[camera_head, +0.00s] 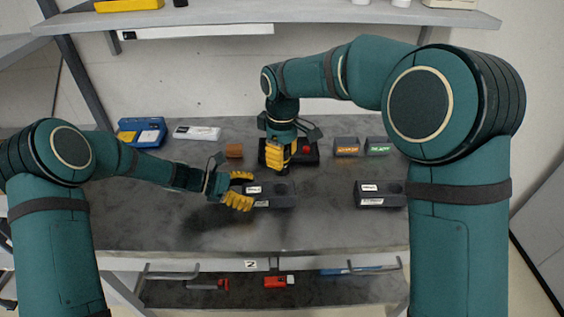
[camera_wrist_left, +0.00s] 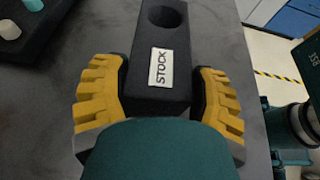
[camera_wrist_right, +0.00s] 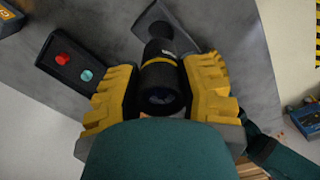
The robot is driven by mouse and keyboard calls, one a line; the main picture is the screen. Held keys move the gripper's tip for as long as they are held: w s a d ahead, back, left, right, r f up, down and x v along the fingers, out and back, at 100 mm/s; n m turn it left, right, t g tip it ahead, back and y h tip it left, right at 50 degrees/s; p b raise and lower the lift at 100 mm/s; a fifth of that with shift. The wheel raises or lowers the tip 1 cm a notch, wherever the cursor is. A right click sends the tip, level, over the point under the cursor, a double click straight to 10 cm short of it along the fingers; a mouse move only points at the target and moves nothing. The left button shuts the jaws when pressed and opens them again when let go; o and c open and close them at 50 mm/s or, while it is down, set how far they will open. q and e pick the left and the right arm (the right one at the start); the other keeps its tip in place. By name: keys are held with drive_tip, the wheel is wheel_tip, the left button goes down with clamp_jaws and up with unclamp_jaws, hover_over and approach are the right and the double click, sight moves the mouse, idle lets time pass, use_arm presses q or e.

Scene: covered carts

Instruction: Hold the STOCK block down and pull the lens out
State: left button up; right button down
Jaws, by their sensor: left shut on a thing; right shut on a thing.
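The dark STOCK block (camera_head: 276,200) lies on the grey tabletop, its white label and round, empty-looking hole showing in the left wrist view (camera_wrist_left: 150,97). My left gripper (camera_head: 240,191) is shut on the block's left end; its yellow fingers flank the block in the left wrist view (camera_wrist_left: 160,95). The lens, a black cylinder with a yellow band (camera_wrist_right: 160,88), is out of the hole. My right gripper (camera_head: 280,155) is shut on it, behind the block in the head view; the fingers flank the lens in the right wrist view (camera_wrist_right: 160,105). In the head view the lens is mostly hidden.
A similar dark block (camera_head: 378,203) lies to the right. A dark box with a red button (camera_head: 305,150) stands behind my right gripper. Two small labelled boxes, one of them here (camera_head: 346,146), a brown block (camera_head: 234,150) and a blue case (camera_head: 141,133) stand at the back. The front tabletop is clear.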

use_arm(q)
drive_tip(key=o, duration=1.3)
